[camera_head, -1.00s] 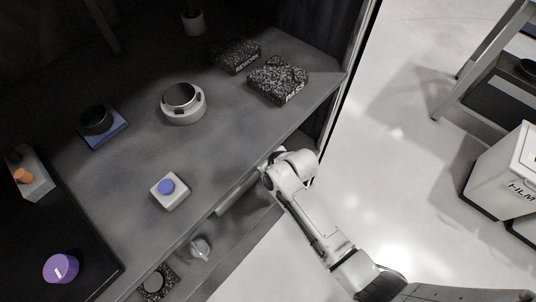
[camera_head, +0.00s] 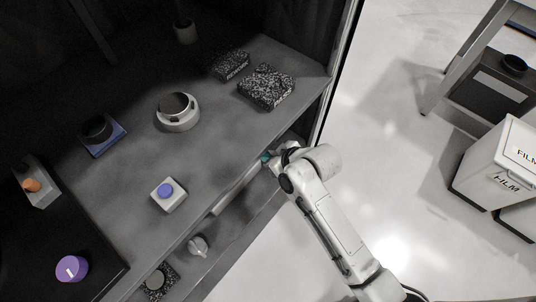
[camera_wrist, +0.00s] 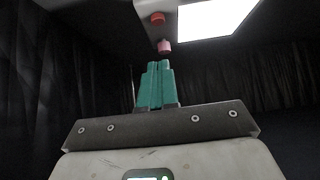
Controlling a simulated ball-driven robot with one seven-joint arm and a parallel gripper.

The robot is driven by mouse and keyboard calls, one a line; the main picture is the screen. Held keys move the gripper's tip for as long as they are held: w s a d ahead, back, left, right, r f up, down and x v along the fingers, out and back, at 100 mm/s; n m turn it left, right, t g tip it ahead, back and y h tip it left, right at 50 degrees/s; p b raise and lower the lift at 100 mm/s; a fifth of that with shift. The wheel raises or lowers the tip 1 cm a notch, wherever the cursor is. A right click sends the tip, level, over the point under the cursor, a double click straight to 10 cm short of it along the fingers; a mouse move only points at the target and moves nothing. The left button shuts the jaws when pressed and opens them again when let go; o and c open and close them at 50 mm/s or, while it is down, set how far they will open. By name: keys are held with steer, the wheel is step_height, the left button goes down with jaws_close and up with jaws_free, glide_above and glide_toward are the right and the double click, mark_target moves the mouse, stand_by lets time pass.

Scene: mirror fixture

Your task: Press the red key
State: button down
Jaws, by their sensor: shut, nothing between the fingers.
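In the wrist view a small red round piece (camera_wrist: 157,18) hangs at the top, beside a bright white panel. A pinkish-red piece (camera_wrist: 164,46) sits just above my fingertips in the picture. I cannot tell which of the two is the red key, or whether my fingers touch the lower one. My gripper (camera_wrist: 158,64) has teal fingers closed together and empty, pointing toward these pieces. In the head view my gripper (camera_head: 266,157) is at the front edge of the grey bench (camera_head: 215,150). No red key shows in the head view.
A blue button on a white box (camera_head: 167,197), a grey round device (camera_head: 178,115) and speckled black blocks (camera_head: 266,87) stand on the bench. A purple knob (camera_head: 72,268) and an orange knob (camera_head: 32,185) are at left. A grey knob (camera_head: 198,246) is below the front edge.

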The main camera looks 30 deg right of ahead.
steer(key=shift+s, duration=0.1)
stand_by(0.5)
steer(key=s+d+r+m+g+h, duration=0.1)
steer(key=s+d+m+g, duration=0.1)
steer(key=s, duration=1)
steer(key=s+d+r+m+g+h, duration=0.1)
steer(key=s+d+g, duration=0.3)
steer(key=s, duration=0.8)
steer(key=shift+d+r+m+g+h, duration=0.15)
steer(key=shift+r+m+g+h, duration=0.3)
steer(key=shift+g, duration=0.45)
